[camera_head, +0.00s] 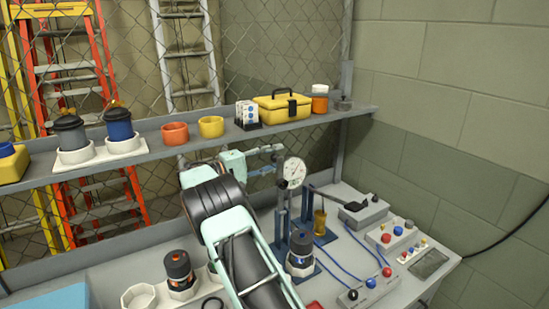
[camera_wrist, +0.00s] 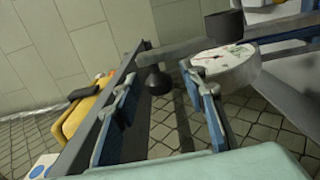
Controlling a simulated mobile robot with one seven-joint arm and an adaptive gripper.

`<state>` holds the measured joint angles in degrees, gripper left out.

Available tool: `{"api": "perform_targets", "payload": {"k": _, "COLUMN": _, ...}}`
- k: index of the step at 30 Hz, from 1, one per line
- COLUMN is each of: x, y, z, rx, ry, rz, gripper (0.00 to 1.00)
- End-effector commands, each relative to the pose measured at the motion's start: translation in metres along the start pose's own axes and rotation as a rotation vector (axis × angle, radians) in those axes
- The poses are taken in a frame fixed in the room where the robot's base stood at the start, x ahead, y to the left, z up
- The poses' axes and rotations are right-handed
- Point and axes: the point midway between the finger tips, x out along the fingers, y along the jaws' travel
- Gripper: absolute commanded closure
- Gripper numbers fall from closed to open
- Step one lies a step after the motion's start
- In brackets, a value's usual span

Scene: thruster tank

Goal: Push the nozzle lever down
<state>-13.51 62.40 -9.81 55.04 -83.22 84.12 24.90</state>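The nozzle lever (camera_head: 328,196) looks like the dark bar at the gauge stand. It slants down to the right to a black grip (camera_head: 355,206) above a grey box. In the wrist view, a dark bar (camera_wrist: 285,33) with a black cylinder (camera_wrist: 222,24) looks like the same lever, beyond the gauge. My gripper (camera_head: 268,161) is above the bench, left of the round gauge (camera_head: 291,173) and up-left of the lever, apart from it. In the wrist view, its two blue fingers (camera_wrist: 162,80) are spread with nothing held. My arm hides part of the bench.
A shelf (camera_head: 190,129) runs behind, holding a yellow toolbox (camera_head: 282,108), cups and jars. Black bottles (camera_head: 179,270) stand on the bench. Button boxes (camera_head: 392,233) and blue cables lie at right. A block wall (camera_head: 450,110) bounds the right side; a mesh fence stands behind.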

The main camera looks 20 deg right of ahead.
Motion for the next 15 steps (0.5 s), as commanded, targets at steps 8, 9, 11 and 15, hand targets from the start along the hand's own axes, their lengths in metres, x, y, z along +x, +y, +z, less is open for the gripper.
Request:
{"api": "perform_targets", "payload": {"k": 8, "x": -0.0001, "y": 0.0001, "z": 0.0001, "rx": 0.0, "ry": -0.001, "rz": 0.0, "gripper": 0.86}}
{"api": "perform_targets", "payload": {"k": 9, "x": -0.0001, "y": 0.0002, "z": 0.0001, "rx": 0.0, "ry": -0.001, "rz": 0.0, "gripper": 0.9}}
{"api": "perform_targets", "payload": {"k": 11, "x": -0.0002, "y": 0.0002, "z": 0.0001, "rx": 0.0, "ry": -0.001, "rz": 0.0, "gripper": 0.97}}
{"api": "perform_targets", "payload": {"k": 15, "x": -0.0002, "y": 0.0002, "z": 0.0002, "rx": 0.0, "ry": -0.001, "rz": 0.0, "gripper": 1.0}}
